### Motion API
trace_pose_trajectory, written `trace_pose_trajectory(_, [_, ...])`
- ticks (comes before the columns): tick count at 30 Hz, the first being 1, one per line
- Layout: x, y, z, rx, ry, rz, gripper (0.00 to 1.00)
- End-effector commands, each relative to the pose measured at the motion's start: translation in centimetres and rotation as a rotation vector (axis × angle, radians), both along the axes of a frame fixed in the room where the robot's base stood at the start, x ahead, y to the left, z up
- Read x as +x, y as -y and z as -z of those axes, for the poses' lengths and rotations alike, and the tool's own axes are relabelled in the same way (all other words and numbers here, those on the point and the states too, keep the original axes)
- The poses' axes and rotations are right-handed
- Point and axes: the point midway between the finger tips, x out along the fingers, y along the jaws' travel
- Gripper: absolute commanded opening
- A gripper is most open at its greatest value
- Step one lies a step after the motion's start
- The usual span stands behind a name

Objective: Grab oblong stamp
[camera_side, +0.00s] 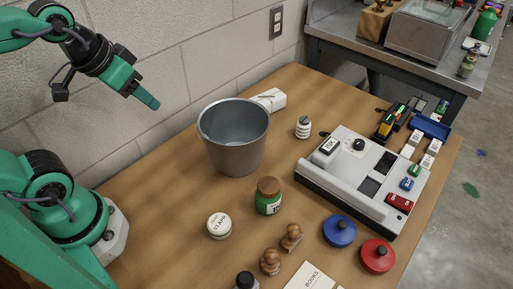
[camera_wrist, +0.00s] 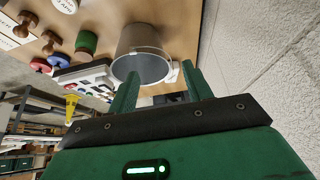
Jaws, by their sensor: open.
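Two wooden-handled stamps stand close together on the table's front part in the side view, one (camera_side: 291,237) slightly behind the other (camera_side: 270,262). I cannot tell from their small bases which is oblong. They also show at the upper left of the wrist view, one (camera_wrist: 50,43) beside the other (camera_wrist: 26,22). My gripper (camera_side: 149,101) is raised near the wall, high above and left of the table objects, far from both stamps. In the wrist view, my gripper (camera_wrist: 160,68) has its two green fingers apart, with nothing between them.
A grey metal bucket (camera_side: 232,150) stands between my gripper and the stamps. A green jar (camera_side: 268,203), a round white tin (camera_side: 219,226), blue (camera_side: 339,231) and red (camera_side: 377,256) discs and a light grey machine (camera_side: 350,190) surround the work area. The table's left rear is clear.

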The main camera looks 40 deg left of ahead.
Motion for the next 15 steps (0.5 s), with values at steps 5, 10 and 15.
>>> trace_pose_trajectory(5, [1.1, 1.0, 0.0, -0.017, -0.027, 0.009, 0.50])
trace_pose_trajectory(10, [3.0, 3.0, 0.1, -0.044, -0.074, 0.018, 0.50])
trace_pose_trajectory(15, [5.2, 5.9, 0.6, -0.069, -0.132, 0.025, 0.50])
